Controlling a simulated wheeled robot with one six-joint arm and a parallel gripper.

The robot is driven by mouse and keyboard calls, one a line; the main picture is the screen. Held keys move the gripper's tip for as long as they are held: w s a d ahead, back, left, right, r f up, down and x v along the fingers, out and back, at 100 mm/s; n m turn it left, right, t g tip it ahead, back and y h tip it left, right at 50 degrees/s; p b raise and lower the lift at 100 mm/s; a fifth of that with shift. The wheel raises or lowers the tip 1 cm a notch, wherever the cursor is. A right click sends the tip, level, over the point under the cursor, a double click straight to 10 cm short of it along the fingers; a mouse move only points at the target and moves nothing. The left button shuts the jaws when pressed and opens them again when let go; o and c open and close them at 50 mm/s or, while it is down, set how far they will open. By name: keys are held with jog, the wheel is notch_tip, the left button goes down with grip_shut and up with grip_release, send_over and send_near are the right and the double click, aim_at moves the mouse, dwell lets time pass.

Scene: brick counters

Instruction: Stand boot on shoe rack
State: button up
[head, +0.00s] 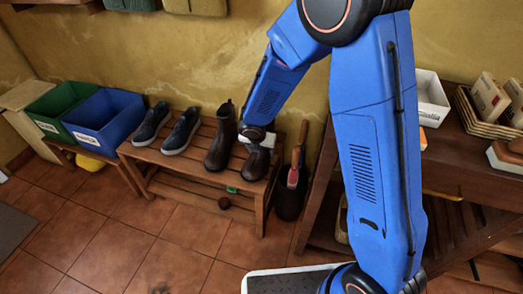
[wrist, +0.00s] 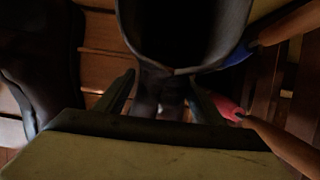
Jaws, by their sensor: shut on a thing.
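The wooden shoe rack (head: 190,165) stands against the wall in the head view. One dark brown boot (head: 223,138) stands upright on its top; it probably also shows at the left of the wrist view (wrist: 40,70). A second brown boot (head: 256,163) is at the rack's right end, its upper part hidden by my gripper (head: 258,136). In the wrist view the fingers (wrist: 162,98) are shut on this boot, whose dark open top (wrist: 185,35) faces the camera. It looks upright at the rack top; I cannot tell if its sole touches.
Dark slip-on shoes (head: 182,131) occupy the rack's left part. A dark holder with a red-handled tool (head: 291,178) stands close at its right. Blue (head: 106,121) and green (head: 60,106) bins sit at the left. A shelf unit (head: 450,155) stands at the right.

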jog(key=o, duration=1.5)
jog(key=shift+f, duration=0.1)
jog(key=shift+c, duration=0.2)
jog(key=v, duration=1.7)
